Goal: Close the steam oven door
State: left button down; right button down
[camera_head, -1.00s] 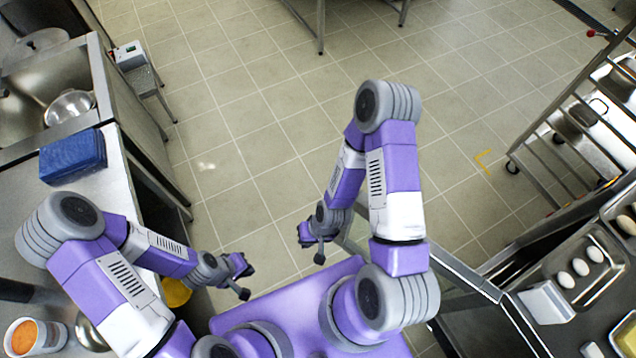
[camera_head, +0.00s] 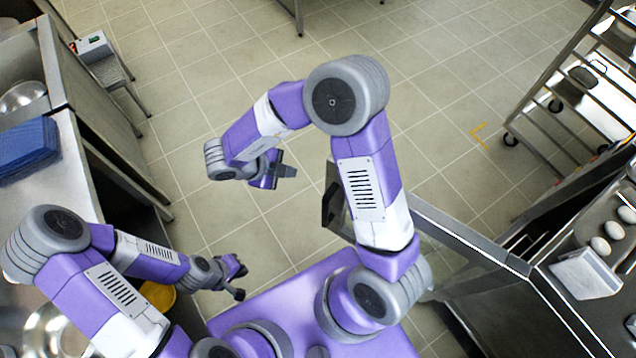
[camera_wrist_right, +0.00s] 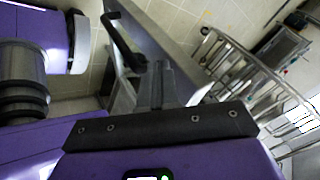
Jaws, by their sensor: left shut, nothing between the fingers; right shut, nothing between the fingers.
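The steam oven door (camera_head: 455,238) stands open at the lower right, a steel-framed panel reaching out from the oven's front. Its dark handle (camera_head: 329,197) shows at the free end, left of my right upper arm, which hides part of the door. The door also shows in the right wrist view (camera_wrist_right: 160,38), with its black handle (camera_wrist_right: 122,42) just beyond the fingers. My right gripper (camera_head: 287,171) is shut and empty, left of and beyond the handle, apart from it. It shows in the right wrist view (camera_wrist_right: 157,75). My left gripper (camera_head: 241,281) is shut and empty, far from the door.
A steel counter with a blue stack (camera_head: 27,150) and a sink bowl (camera_head: 22,97) runs along the left. A wheeled rack (camera_head: 560,120) stands at the upper right. A counter with eggs (camera_head: 607,238) is at the right. The middle floor is clear.

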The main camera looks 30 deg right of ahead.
jog(key=s+a+m+g, duration=0.1)
jog(key=s+a, duration=0.1)
jog(key=b, duration=0.5)
send_near(329, 181)
notch_tip(329, 181, down, 4)
jog(key=s, duration=0.2)
jog(key=w+d, duration=0.1)
jog(key=w+d+b, duration=0.1)
jog(key=shift+d+f+m+g, duration=0.1)
jog(key=shift+d+m+g, duration=0.2)
jog(key=shift+d+g, duration=0.1)
jog(key=shift+d, duration=0.1)
